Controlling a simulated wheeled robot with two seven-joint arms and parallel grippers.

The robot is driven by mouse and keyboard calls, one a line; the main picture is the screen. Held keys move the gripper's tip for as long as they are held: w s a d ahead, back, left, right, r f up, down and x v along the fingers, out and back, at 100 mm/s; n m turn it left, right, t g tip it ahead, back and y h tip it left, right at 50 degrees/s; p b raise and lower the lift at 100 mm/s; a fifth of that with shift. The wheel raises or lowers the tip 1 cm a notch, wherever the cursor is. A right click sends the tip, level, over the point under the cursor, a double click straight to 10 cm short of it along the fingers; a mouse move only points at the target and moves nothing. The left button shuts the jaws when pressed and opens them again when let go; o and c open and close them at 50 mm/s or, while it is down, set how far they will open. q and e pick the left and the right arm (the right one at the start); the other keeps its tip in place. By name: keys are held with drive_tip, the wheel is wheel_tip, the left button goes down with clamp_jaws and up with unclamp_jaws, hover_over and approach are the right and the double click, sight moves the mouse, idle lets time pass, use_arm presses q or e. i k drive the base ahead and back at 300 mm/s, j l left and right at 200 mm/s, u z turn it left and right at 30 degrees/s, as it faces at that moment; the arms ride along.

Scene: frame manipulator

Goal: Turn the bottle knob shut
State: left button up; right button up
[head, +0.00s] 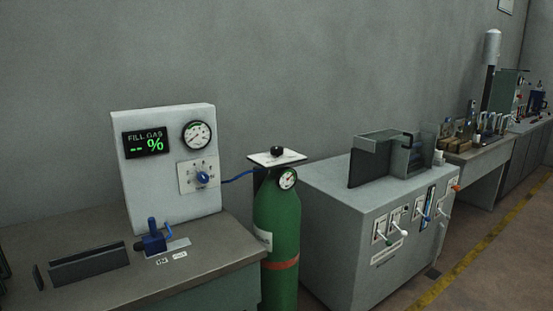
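A green gas bottle (277,225) stands upright on the floor between the bench and a grey cabinet. A small black knob (277,151) sits on a white plate (290,159) at its top. How far the knob is turned cannot be told from here. A round gauge (287,178) is mounted on the bottle just below the plate. A blue hose (238,176) links the bottle to the panel on the left. Neither of my grippers is in view.
A white panel (165,185) with a "FILL GAS -- %" display, gauge and blue knob (203,177) stands on the left bench (215,255). A blue valve (153,238) and dark tray (88,266) are on it. A grey cabinet (325,230) with levers flanks the bottle's right.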

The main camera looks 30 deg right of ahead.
sight(275, 151)
drive_tip(key=i+l+z, duration=0.15)
drive_tip(key=l, duration=0.25)
drive_tip(key=l+z, duration=0.2)
drive_tip(key=l, duration=0.2)
drive_tip(key=i+l+z, duration=0.15)
drive_tip(key=l, duration=0.2)
drive_tip(key=i+l+z, duration=0.15)
drive_tip(key=i+l, duration=0.1)
drive_tip(key=l, duration=0.05)
